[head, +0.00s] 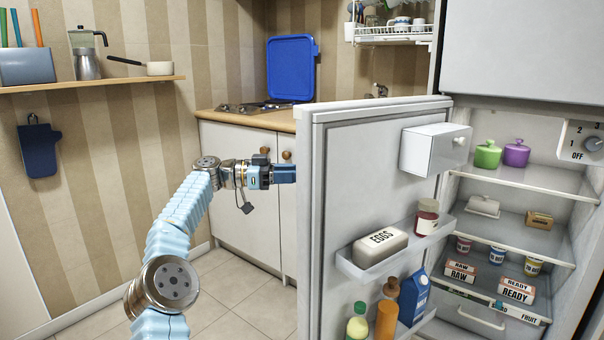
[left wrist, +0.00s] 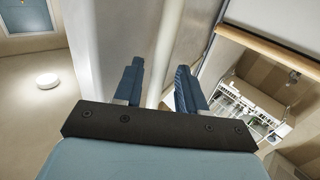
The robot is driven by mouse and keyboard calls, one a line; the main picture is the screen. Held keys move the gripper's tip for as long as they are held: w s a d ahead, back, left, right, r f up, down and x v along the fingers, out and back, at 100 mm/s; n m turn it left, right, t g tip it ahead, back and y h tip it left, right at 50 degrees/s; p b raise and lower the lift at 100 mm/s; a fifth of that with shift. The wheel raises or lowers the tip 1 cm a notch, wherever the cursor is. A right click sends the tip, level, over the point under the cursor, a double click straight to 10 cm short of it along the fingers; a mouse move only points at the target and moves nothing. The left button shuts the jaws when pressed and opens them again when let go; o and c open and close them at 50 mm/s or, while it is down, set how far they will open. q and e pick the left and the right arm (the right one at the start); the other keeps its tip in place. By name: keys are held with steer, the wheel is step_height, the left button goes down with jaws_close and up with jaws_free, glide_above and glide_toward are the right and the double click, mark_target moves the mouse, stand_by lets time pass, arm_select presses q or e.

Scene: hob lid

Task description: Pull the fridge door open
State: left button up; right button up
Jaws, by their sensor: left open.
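The fridge door (head: 365,150) stands wide open in the head view, its inner side with shelves facing me. The fridge interior (head: 520,175) is exposed to its right. My left gripper (head: 286,174) reaches the door's free edge from the left; its fingertips are hidden behind the door. In the left wrist view my left gripper (left wrist: 160,78) is open, with a long pale bar (left wrist: 172,60) running between its two blue fingers. The bar looks like the door's handle; I cannot tell whether the fingers touch it. My right gripper is not in view.
The door carries an egg box (head: 380,246), a jar and several bottles. A counter (head: 250,118) with a hob and raised blue lid (head: 291,67) stands behind the door. Tiled floor (head: 240,290) is clear left of the door. A wall shelf (head: 95,83) hangs at upper left.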

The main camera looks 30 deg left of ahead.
arm_select(q)
steer(key=p+v, duration=0.3)
steer(key=v, duration=0.8)
steer(key=shift+s+a, duration=0.1)
steer(key=shift+a, duration=0.05)
